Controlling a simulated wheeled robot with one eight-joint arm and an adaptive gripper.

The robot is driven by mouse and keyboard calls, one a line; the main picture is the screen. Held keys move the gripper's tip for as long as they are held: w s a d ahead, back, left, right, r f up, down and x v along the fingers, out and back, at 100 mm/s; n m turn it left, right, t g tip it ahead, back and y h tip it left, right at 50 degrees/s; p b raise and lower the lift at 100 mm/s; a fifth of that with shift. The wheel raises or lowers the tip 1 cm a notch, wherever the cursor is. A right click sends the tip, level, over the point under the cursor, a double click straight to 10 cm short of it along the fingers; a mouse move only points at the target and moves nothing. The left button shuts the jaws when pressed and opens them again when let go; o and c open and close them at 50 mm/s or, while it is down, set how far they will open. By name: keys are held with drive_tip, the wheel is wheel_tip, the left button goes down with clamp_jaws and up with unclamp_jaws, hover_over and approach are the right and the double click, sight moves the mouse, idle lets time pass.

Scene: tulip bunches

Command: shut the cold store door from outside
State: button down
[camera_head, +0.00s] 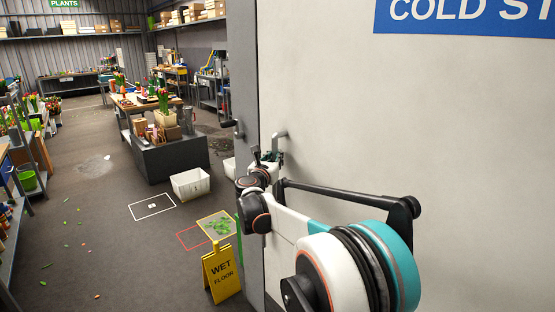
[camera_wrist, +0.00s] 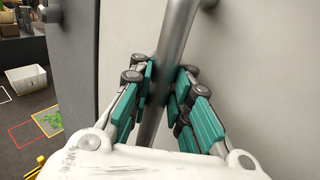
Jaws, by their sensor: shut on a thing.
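The cold store door (camera_head: 420,120) is a large pale panel filling the right of the head view, with a blue "COLD ST" sign (camera_head: 465,16) at its top. Its metal bar handle (camera_head: 281,135) stands out near the door's left edge. In the wrist view the handle (camera_wrist: 172,45) runs between the teal finger pads of my gripper (camera_wrist: 165,95), which is shut on it. In the head view my gripper (camera_head: 267,158) is small and partly hidden by my arm.
A yellow wet floor sign (camera_head: 221,272) stands left of the door's foot. A white crate (camera_head: 190,184) sits on the floor beyond it. A dark bench (camera_head: 172,158) with tulips stands further back. Open floor lies to the left, with shelving at the far left.

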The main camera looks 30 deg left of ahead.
drive_tip(key=shift+s+a, duration=0.25)
drive_tip(key=shift+a, duration=0.05)
drive_tip(key=c, duration=1.5)
unclamp_jaws()
drive_tip(key=shift+f, duration=0.1)
drive_tip(key=s, duration=0.4)
drive_tip(key=s+d, duration=0.1)
drive_tip(key=s, duration=0.3)
drive_tip(key=s+d, duration=0.1)
drive_tip(key=s, duration=0.2)
drive_tip(key=shift+s+d, duration=0.2)
drive_tip(key=shift+s, duration=0.2)
